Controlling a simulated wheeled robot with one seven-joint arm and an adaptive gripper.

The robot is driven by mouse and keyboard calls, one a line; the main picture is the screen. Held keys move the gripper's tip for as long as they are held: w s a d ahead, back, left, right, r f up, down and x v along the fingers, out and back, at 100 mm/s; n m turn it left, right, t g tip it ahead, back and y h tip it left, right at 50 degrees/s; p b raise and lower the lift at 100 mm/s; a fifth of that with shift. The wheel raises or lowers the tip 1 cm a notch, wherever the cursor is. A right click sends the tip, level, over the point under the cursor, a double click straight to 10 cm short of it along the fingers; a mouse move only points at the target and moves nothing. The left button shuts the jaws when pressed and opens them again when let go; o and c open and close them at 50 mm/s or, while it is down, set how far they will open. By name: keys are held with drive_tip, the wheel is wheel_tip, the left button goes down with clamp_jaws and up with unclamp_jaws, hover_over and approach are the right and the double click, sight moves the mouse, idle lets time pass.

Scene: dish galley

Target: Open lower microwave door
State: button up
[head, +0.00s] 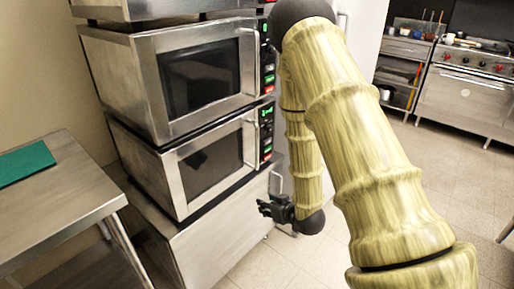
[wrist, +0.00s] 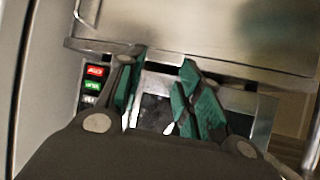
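The lower microwave (head: 200,165) is a steel box with a dark window, stacked under a like one. Its door looks shut in the head view. An upright bar handle (head: 250,142) stands at the door's right edge, beside the control panel (head: 266,132). My gripper (head: 268,207) is low, in front of and below the microwave's right corner, apart from the handle. In the wrist view, my gripper (wrist: 163,62) has its two teal-padded fingers spread with a gap between them and nothing clearly held. Steel surfaces lie beyond the fingertips; which part they belong to is unclear.
The upper microwave (head: 195,75) sits directly above. A steel table (head: 70,195) with a green board (head: 22,163) stands at left. A white upright panel (head: 362,30) is behind my arm. Open tiled floor (head: 460,165) lies to the right, before a steel range (head: 465,95).

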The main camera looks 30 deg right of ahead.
drive_tip(key=w+d+r+t+b, duration=0.2)
drive_tip(key=w+d+r+t, duration=0.1)
drive_tip(key=w+r, duration=0.3)
drive_tip(key=n+t+y+b, duration=0.2)
drive_tip(key=t+b, duration=0.1)
approach(258, 138)
drive_tip(key=w, duration=0.3)
drive_tip(key=w+a, duration=0.1)
drive_tip(key=w, duration=0.6)
drive_tip(key=shift+w+a, duration=0.3)
drive_tip(key=shift+a, duration=0.05)
drive_tip(key=shift+c, duration=0.3)
clamp_jaws()
